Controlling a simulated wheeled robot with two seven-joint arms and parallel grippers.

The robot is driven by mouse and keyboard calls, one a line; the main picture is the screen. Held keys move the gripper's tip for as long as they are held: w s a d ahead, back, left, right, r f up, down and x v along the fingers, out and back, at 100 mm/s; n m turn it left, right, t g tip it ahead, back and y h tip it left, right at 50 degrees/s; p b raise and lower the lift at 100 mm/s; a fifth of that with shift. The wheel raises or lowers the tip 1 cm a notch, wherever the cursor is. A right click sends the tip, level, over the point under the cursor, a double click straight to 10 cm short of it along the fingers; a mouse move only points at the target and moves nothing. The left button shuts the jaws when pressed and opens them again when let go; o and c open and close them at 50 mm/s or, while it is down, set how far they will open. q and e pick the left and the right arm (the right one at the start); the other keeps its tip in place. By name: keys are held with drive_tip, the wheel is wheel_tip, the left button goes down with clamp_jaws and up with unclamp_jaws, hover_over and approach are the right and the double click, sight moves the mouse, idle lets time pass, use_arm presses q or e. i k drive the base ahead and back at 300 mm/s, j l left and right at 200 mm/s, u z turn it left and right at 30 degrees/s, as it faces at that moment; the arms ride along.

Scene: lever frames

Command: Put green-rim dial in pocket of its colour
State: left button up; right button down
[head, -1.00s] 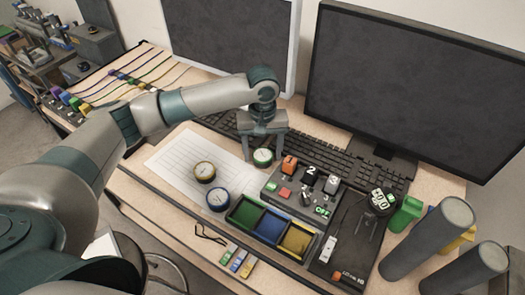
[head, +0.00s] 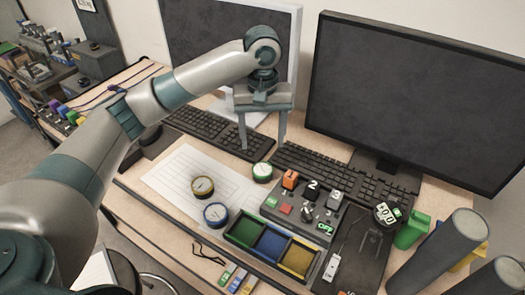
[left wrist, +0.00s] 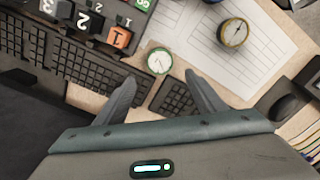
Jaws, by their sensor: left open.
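The green-rim dial (head: 262,172) lies face up by the right edge of the paper sheet, in front of the keyboard; it also shows in the left wrist view (left wrist: 159,61). My left gripper (head: 262,146) is open and empty, its fingers pointing down above the keyboard, behind and above the dial. In the left wrist view the dial lies beyond the gap between the two fingertips (left wrist: 160,77), apart from them. The tray's green pocket (head: 243,232) is empty, at the left of the tray, in front of the dial.
A yellow-rim dial (head: 202,187) and a blue-rim dial (head: 216,214) lie on the paper (head: 172,180). The blue pocket (head: 270,244) and yellow pocket (head: 297,257) are empty. A switch box (head: 303,207) stands right of the green-rim dial.

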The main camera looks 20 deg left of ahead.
sight(245, 232)
drive_tip(key=k+j+z, duration=0.55)
drive_tip(key=k+z, duration=0.2)
drive_tip(key=k, duration=0.25)
